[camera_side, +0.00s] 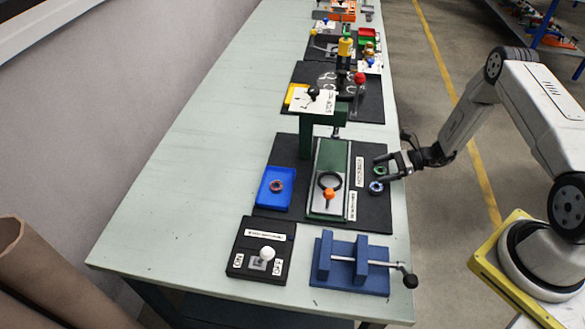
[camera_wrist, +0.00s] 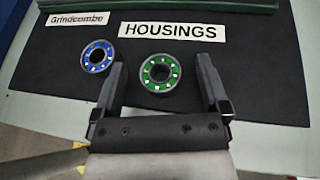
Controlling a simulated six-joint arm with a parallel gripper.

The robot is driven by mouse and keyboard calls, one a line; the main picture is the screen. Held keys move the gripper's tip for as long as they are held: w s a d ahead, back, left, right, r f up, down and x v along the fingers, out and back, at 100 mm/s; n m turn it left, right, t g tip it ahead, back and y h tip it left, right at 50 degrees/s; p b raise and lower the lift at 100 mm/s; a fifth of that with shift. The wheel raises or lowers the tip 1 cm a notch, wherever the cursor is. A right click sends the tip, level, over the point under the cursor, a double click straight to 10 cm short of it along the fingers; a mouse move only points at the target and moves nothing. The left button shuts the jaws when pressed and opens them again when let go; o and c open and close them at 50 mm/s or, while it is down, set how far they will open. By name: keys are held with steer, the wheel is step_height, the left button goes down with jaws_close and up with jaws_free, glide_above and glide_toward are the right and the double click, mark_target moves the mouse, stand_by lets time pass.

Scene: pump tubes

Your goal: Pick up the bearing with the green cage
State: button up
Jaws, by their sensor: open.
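The bearing with the green cage (camera_wrist: 161,73) lies flat on the black mat in the wrist view, a dark ring with light balls and an open centre. It also shows small in the side view (camera_side: 379,170). A bearing with a blue cage (camera_wrist: 98,56) lies to its left, outside the left finger. My gripper (camera_wrist: 160,85) is open and empty, with the green bearing between its two fingers in the wrist picture. In the side view my gripper (camera_side: 386,167) is at the right edge of the mat, close to the bearings. I cannot tell its exact height above the mat.
A label reading HOUSINGS (camera_wrist: 172,30) lies behind the bearings. In the side view, a green press (camera_side: 328,165) stands left of them, with a blue tray (camera_side: 275,188) beyond it. A blue vise (camera_side: 352,265) and a black switch box (camera_side: 262,250) stand nearer.

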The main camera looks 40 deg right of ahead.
jaws_close()
steer(key=shift+r, duration=0.15)
stand_by(0.4)
steer(key=shift+r, duration=0.75)
steer(key=s+a+r, duration=0.3)
steer(key=s+r, duration=0.8)
steer(key=s, duration=0.2)
steer(key=shift+s+a+r, duration=0.15)
steer(key=shift+s+a, duration=0.1)
steer(key=shift+a, duration=0.05)
